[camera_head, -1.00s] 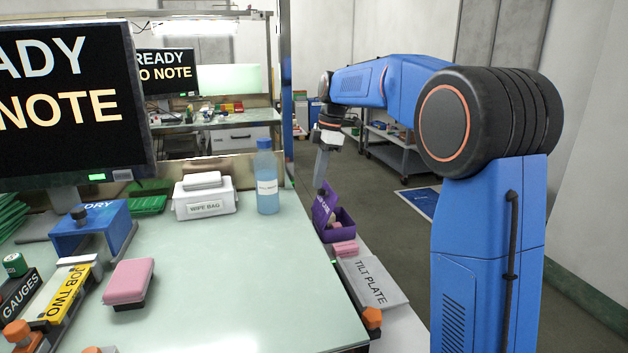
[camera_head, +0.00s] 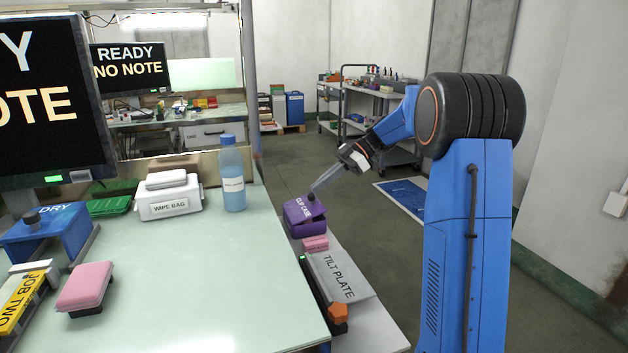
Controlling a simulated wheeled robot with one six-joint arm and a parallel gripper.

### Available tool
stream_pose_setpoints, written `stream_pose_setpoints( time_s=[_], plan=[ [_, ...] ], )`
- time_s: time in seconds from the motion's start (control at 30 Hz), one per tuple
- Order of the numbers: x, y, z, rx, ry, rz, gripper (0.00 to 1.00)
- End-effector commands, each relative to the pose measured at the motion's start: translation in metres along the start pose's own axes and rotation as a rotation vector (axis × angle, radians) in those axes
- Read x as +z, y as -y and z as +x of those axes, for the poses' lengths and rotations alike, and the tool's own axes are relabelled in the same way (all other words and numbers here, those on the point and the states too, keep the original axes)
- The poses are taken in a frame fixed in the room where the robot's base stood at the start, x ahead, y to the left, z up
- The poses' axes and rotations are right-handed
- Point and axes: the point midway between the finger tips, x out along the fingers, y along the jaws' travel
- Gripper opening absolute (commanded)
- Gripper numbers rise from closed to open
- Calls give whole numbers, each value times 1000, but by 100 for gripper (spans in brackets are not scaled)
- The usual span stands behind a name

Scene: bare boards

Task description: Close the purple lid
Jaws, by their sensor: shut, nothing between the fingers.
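The purple case marked "CLIP CASE" stands on the narrow side shelf right of the bench.
A pink block (camera_head: 316,243) and the grey tilt plate (camera_head: 342,275) sit in front of the case on the shelf. A blue bottle (camera_head: 232,178) and a white wipe bag box (camera_head: 169,198) stand on the bench. The bench middle is clear.

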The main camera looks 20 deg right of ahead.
Motion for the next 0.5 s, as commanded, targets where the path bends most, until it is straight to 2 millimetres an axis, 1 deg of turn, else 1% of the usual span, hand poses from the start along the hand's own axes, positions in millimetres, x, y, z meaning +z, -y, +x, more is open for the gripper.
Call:
stream_pose_setpoints(
  time_s=[0.03, 0.2, 0.5],
  plan=[
    [7, 0, 0, -1, 0, 4, 0],
    [22, 0, 1, -2, 1, 4, 0],
    [36, 0, 4, -2, 2, 2, 0]
  ],
)
